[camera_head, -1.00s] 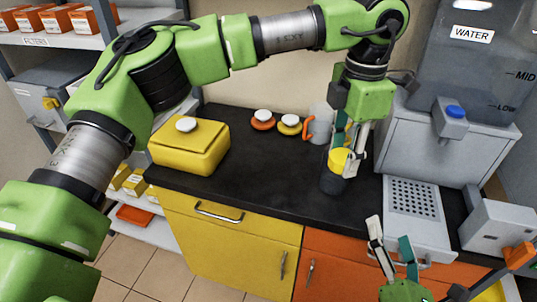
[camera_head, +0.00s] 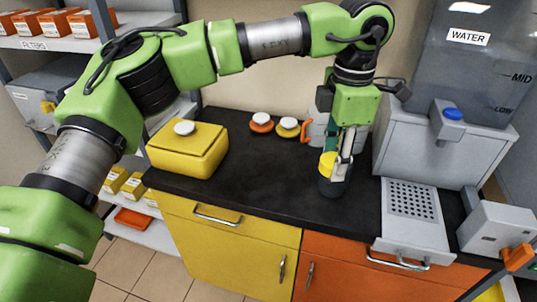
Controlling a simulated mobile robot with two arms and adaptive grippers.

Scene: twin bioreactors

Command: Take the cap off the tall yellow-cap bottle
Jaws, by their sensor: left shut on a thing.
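The tall yellow-cap bottle (camera_head: 330,188) has a dark body and stands near the front edge of the black counter. Its yellow cap (camera_head: 327,163) shows at the top, partly covered by a finger. My left gripper (camera_head: 339,166) points down from above and is shut on the bottle at its upper end. One light finger crosses the right side of the cap and the top of the dark body. I cannot tell exactly where the cap ends behind the finger. My right gripper is not in view.
A yellow box (camera_head: 190,152) with a white knob stands left on the counter (camera_head: 265,175). Orange (camera_head: 261,124) and yellow (camera_head: 287,129) white-topped items and a clear jug (camera_head: 316,130) sit behind. A grey water machine (camera_head: 425,140) with a perforated tray (camera_head: 412,200) is right.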

